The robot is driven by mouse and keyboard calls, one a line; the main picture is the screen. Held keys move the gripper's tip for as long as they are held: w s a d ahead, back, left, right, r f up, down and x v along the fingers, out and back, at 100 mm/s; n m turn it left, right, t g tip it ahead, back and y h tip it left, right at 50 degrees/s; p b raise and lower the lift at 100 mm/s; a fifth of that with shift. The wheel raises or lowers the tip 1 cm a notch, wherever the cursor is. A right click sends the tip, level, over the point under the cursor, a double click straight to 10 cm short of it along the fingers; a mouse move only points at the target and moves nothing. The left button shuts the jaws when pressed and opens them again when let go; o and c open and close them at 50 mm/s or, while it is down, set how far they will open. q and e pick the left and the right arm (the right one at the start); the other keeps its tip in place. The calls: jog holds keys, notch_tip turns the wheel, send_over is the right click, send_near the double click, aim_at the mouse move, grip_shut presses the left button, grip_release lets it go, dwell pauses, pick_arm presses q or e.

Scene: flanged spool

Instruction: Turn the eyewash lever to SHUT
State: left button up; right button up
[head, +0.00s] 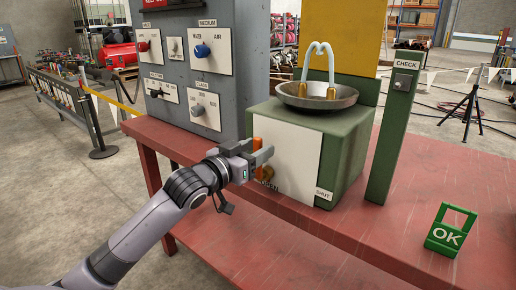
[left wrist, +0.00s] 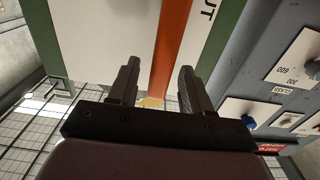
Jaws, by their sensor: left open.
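The orange lever (head: 257,143) stands roughly upright on the front of the green eyewash box (head: 345,150), above a brass hub (head: 267,173). A SHUT label (head: 324,194) is at the panel's lower right. Two arcs of water (head: 319,52) rise above the bowl (head: 316,97). My left gripper (head: 259,155) is at the lever and hides part of it. In the left wrist view my gripper (left wrist: 160,66) is open, with the lever (left wrist: 172,40) between its fingers, nearer the right one. I cannot tell whether either finger touches it. My right gripper is out of view.
A grey panel with knobs (head: 201,51) stands close left of the box. A green post (head: 395,130) with a CHECK label is to the right. A green OK sign (head: 449,231) stands on the red bench (head: 400,235), whose right part is largely clear.

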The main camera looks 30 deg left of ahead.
pick_arm(q)
jog(key=shift+w, duration=0.5)
grip_shut()
jog(key=shift+d, duration=0.1)
